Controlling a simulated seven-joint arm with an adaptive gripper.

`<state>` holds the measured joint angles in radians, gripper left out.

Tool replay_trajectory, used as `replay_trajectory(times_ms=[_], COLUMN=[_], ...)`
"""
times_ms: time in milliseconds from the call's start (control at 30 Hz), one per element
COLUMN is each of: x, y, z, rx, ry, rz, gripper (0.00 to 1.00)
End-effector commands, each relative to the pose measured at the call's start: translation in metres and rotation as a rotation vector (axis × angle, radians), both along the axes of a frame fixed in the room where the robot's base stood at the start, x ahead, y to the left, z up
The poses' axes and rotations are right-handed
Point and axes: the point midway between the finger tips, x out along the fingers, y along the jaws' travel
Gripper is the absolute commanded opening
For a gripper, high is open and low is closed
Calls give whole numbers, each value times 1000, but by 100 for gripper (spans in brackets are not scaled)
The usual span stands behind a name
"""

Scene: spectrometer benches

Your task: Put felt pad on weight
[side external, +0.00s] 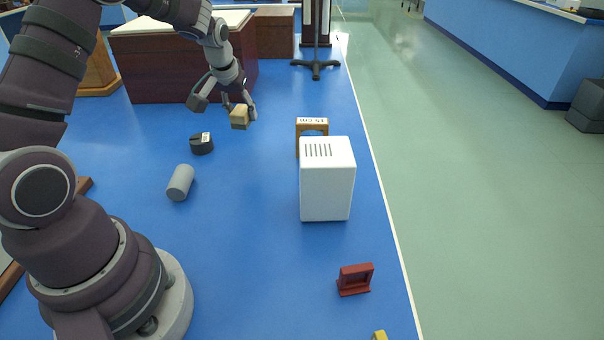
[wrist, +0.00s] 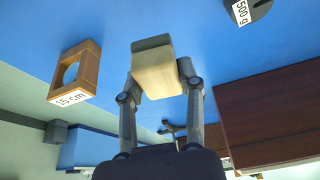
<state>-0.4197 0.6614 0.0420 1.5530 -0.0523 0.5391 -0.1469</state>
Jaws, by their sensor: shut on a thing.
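My gripper (side external: 241,110) is shut on a pale tan block (side external: 239,119), held in the air above the blue bench. The wrist view shows the block (wrist: 155,70) between both fingers. The weight (side external: 202,144) is a low black slotted disc with a white label, lying on the bench to the lower left of the block in the side view. In the wrist view the weight (wrist: 248,10) is at the top right, cut by the edge, and its label reads 500 g. Its top looks bare. Block and weight are apart.
A grey cylinder (side external: 181,183) lies near the weight. A wooden frame marked 15 cm (side external: 311,124) stands behind a white box (side external: 327,180). A red stand (side external: 355,279) is near the front. A dark red box (side external: 170,75) and a black-footed stand (side external: 315,68) are behind.

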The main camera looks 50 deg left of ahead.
Motion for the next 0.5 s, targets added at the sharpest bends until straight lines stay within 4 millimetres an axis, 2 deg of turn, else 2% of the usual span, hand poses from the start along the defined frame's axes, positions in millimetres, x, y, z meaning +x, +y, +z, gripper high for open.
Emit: replay_trajectory(times_ms=[67,233,400,500], x=[-14,-78,-136,-155], y=[5,16,8,1], z=[6,2,-4,-7], rx=[4,11,7,3], ry=[4,13,5,1], rz=[15,70,126,146], gripper=[1,1,1,1])
